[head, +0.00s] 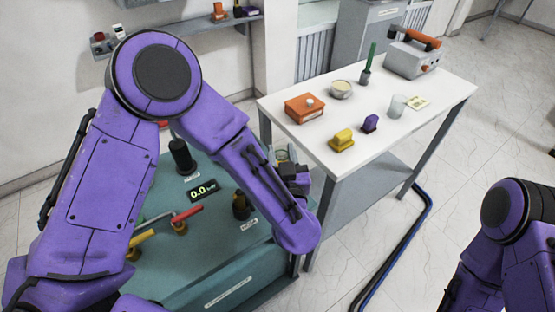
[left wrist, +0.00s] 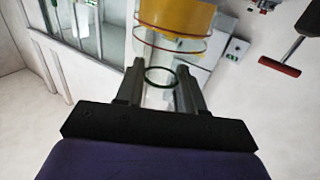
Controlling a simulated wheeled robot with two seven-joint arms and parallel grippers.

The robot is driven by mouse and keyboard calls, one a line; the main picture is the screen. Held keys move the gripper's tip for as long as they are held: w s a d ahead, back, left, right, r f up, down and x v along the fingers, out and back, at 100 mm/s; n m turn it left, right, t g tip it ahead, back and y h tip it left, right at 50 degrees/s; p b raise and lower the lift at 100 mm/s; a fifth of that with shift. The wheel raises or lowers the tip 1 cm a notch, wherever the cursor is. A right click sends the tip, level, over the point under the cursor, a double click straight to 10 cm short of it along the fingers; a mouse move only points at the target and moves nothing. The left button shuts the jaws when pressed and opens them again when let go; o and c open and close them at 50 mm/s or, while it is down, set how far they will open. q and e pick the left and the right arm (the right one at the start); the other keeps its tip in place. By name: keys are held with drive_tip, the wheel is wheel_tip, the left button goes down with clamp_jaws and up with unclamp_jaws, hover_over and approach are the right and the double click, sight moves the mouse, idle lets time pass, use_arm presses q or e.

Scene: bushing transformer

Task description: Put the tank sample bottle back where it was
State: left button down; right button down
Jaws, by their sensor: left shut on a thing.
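My left gripper (head: 294,180) is mostly hidden behind my forearm in the head view, between the green cabinet and the white table. In the left wrist view its two fingers (left wrist: 161,88) are shut on a clear glass bottle (left wrist: 158,48) with a dark ring. A yellow-orange part (left wrist: 180,16) shows at the far end of the bottle in that view. In the head view only a small pale, yellowish piece of the bottle (head: 283,155) shows beside the gripper. I cannot tell whether the bottle touches anything. My right gripper is out of view.
The white table (head: 300,135) bears an orange box (head: 305,107), a bowl, yellow and purple blocks, a clear beaker (head: 397,105), a note and a grey device (head: 412,58). The green cabinet (head: 215,255) has valve levers and a 0.0 display. Blue hose lies on the floor.

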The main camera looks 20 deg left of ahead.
use_arm(q)
drive_tip(key=w+f, duration=0.1)
drive_tip(key=w+a+f, duration=0.1)
drive_tip(key=w+f, duration=0.1)
drive_tip(key=shift+s+a+f+p, duration=0.1)
drive_tip(key=shift+s+f+p, duration=0.05)
drive_tip(key=shift+f, duration=0.45)
drive_tip(key=shift+s+a+f+p, duration=0.1)
drive_tip(key=shift+s+f+p, duration=0.05)
drive_tip(key=shift+f, duration=0.4)
drive_tip(key=shift+s+f, duration=0.15)
drive_tip(key=shift+f, duration=0.15)
drive_tip(key=shift+w+f, duration=0.2)
drive_tip(key=shift+w, duration=0.05)
drive_tip(key=shift+f, duration=0.15)
drive_tip(key=c, duration=0.7)
unclamp_jaws()
drive_tip(key=shift+s, duration=0.1)
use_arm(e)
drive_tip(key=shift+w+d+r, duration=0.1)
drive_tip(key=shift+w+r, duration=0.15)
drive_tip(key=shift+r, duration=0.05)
